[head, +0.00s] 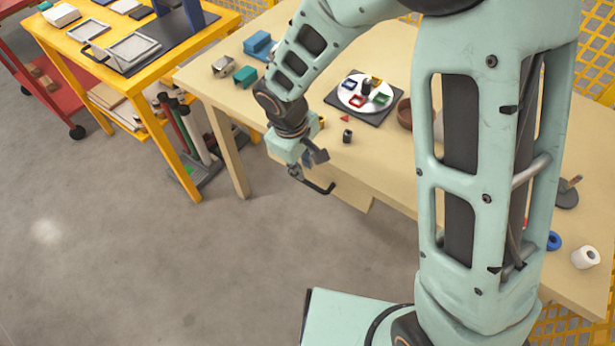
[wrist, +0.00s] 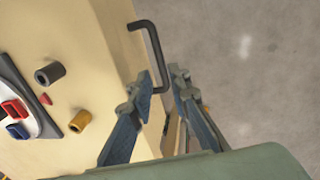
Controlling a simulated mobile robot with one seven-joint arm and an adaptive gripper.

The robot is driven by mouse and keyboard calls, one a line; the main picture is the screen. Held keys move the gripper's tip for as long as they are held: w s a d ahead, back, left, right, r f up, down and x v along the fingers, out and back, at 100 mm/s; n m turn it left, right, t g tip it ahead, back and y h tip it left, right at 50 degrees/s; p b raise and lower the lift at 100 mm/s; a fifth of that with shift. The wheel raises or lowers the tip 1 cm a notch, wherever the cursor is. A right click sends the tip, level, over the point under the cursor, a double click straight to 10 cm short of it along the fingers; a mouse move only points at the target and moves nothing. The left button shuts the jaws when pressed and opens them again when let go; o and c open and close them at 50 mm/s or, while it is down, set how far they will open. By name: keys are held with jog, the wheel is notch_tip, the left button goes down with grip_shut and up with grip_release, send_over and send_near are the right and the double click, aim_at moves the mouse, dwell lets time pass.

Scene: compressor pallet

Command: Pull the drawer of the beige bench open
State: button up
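The beige bench (head: 230,95) stands in the middle of the head view, with its drawer (head: 345,190) under the top edge. The drawer's black bar handle (head: 320,187) juts out from the front; it also shows in the wrist view (wrist: 154,55). My gripper (head: 306,164) is at the handle, just off the bench's front edge. In the wrist view its fingers (wrist: 163,80) are apart, with the near end of the handle bar in the gap between them. I see no clear contact. The drawer looks shut, but my gripper partly hides its front.
On the bench are a round fixture (head: 350,97) with coloured pieces, a small dark cylinder (head: 347,136), a brown bowl (head: 404,112) and a white roll (head: 585,257). A yellow table (head: 165,85) stands to the left. The grey floor before the bench is clear.

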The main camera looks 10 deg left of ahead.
aim_at(307, 182)
jog(key=f, duration=0.2)
jog(key=w+f, duration=0.1)
jog(key=f, duration=0.1)
jog(key=f+b, duration=0.1)
jog(key=f, duration=0.2)
jog(key=shift+w+d, duration=0.15)
jog(key=shift+d, duration=0.1)
jog(key=shift+c, duration=0.5)
grip_shut()
